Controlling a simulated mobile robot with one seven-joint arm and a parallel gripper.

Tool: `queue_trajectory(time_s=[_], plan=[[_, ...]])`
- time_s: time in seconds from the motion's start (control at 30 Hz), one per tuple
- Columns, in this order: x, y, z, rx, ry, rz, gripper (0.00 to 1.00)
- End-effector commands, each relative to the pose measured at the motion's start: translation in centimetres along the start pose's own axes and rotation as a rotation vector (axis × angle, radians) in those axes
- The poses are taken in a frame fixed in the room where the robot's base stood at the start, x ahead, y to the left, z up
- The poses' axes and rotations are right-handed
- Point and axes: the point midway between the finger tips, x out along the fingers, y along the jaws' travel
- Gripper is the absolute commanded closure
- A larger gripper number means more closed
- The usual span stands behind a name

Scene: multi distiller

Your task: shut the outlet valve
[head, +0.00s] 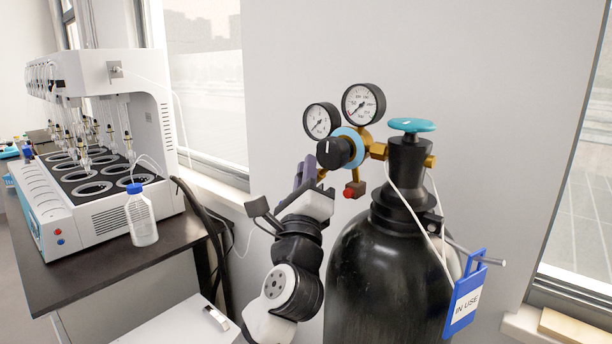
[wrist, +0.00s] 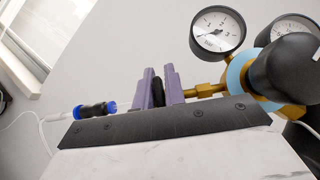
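The outlet valve shows in the wrist view as a black knob (wrist: 158,92) on the brass outlet line, left of the regulator. It is mostly hidden between the purple fingers of my gripper (wrist: 160,88), which stand close on either side and appear shut on it. In the head view my gripper (head: 307,174) is at the left of the brass regulator (head: 366,143), below the left gauge (head: 321,120), and hides the knob. How far the valve is turned cannot be told.
The black gas cylinder (head: 385,275) with a turquoise handwheel (head: 411,125) and blue "IN USE" tag (head: 466,300) stands right of my arm. A blue-black hose fitting (wrist: 95,110) lies left of my fingers. The distiller (head: 100,150) and a bottle (head: 141,216) stand on the left bench.

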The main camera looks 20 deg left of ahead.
Motion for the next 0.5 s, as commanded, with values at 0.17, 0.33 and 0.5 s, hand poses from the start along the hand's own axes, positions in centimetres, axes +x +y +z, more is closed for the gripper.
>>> queue_trajectory(time_s=[0.17, 0.33, 0.5], plan=[[-0.01, -0.01, 0.0, 0.0, 0.0, 0.0, 0.69], [-0.01, -0.01, 0.0, 0.0, 0.0, 0.0, 0.69], [-0.63, 0.11, -0.06, -0.001, -0.001, 0.0, 0.69]])
